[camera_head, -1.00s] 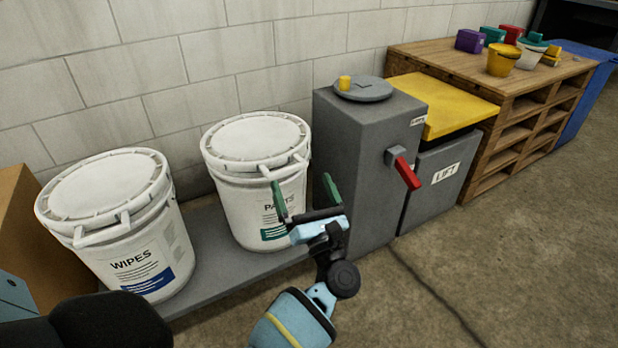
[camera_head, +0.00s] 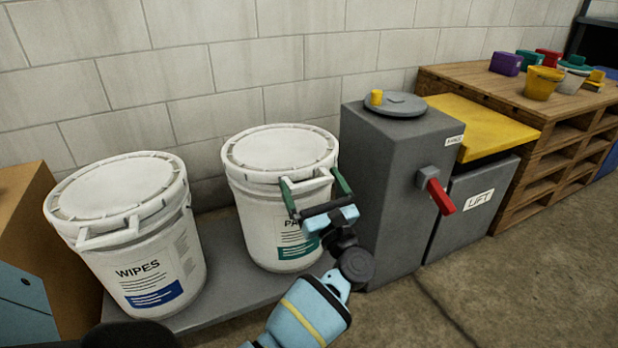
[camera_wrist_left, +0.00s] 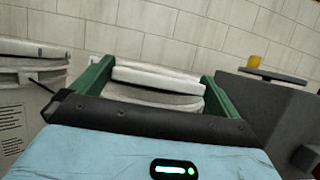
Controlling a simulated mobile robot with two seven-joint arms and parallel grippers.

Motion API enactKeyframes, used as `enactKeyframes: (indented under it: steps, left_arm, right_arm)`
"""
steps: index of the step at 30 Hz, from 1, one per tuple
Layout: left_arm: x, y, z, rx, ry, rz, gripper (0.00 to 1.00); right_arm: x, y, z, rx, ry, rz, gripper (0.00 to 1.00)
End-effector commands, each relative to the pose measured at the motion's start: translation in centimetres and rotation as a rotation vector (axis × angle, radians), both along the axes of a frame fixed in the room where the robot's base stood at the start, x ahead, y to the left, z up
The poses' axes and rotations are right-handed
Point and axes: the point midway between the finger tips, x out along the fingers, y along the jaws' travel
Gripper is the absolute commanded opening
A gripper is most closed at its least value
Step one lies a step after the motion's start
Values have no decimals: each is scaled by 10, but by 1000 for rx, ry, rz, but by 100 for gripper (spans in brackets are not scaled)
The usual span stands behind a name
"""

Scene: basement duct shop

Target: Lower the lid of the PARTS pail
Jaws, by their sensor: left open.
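The white PARTS pail (camera_head: 262,225) stands on a low grey platform, its label partly hidden by my left gripper. Its white lid (camera_head: 280,148) lies flat on the rim. A white grip bar (camera_head: 318,181) sticks out at the lid's front right. My left gripper (camera_head: 311,179) is open, its green fingers at either side of this bar. In the left wrist view, the bar (camera_wrist_left: 160,78) spans between the open fingers, with the lid's edge near it. I cannot tell whether the fingers touch it. My right gripper is not in view.
The white WIPES pail (camera_head: 150,265) stands left on the platform (camera_head: 225,275). A grey cabinet with a red lever (camera_head: 440,197) stands close right of the PARTS pail. A LIFT bin with a yellow lid (camera_head: 485,128) and a wooden bench (camera_head: 470,80) are farther right. A block wall is behind.

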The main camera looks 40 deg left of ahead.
Motion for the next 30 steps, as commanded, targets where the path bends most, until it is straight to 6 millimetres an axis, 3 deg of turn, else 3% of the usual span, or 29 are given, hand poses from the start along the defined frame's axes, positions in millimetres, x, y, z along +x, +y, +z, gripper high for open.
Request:
enactKeyframes:
  steps: [6,16,26,30]
  left_arm:
    - [7,17,7,1,2,0,100]
    - [8,20,8,0,2,0,100]
    - [8,19,8,0,2,0,57]
    - [8,20,11,-4,3,-1,54]
  right_arm:
    - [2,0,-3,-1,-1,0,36]
    - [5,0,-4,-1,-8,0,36]
    - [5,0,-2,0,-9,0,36]
    - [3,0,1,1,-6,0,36]
